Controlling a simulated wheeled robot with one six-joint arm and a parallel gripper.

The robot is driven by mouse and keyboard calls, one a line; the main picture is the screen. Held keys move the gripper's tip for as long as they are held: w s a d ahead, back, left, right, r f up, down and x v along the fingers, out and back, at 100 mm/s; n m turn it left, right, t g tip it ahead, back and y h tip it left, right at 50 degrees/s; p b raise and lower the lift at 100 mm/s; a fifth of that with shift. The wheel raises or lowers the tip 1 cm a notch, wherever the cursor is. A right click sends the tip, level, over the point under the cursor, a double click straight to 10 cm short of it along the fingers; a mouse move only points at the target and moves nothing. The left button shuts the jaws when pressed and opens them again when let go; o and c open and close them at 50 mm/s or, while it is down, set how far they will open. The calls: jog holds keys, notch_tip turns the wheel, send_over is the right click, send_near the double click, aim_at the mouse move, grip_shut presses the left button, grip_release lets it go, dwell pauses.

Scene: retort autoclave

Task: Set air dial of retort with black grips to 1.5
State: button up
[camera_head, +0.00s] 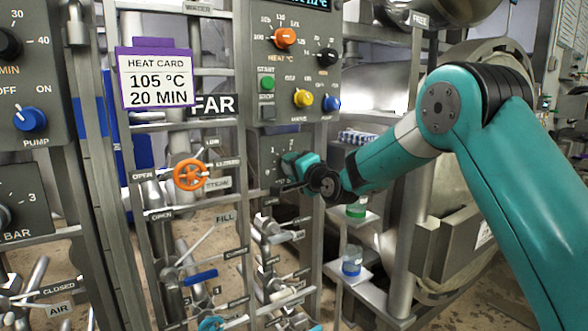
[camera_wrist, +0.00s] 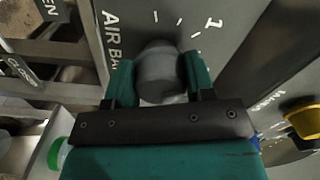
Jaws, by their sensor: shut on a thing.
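The air dial (camera_wrist: 157,72) is a dark grey round knob on a grey panel marked "AIR BA…" in the wrist view, with scale ticks and a "1" beside it. My gripper (camera_wrist: 160,80) has one teal finger on each side of the knob and is shut on it. In the head view my gripper (camera_head: 296,165) is at the small panel (camera_head: 270,150) marked 1 and 2, under the button panel, and hides the knob. I cannot make out a pointer on the knob. I cannot tell any black grips on the retort.
An orange handwheel (camera_head: 190,175) stands left of my gripper, with valve levers below. A yellow knob (camera_head: 303,98) and blue knob (camera_head: 331,103) sit just above. A second dial panel marked BAR (camera_head: 30,205) is at far left. Jars stand on small shelves (camera_head: 350,275) below.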

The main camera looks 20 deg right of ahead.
jog(key=shift+m, duration=0.4)
jog(key=o, duration=0.9)
jog(key=shift+s+d, duration=0.1)
jog(key=shift+s, duration=0.05)
jog(key=b+v, duration=0.4)
jog(key=v, duration=1.3)
jog(key=shift+s+b, duration=0.1)
jog(key=shift+b, duration=0.3)
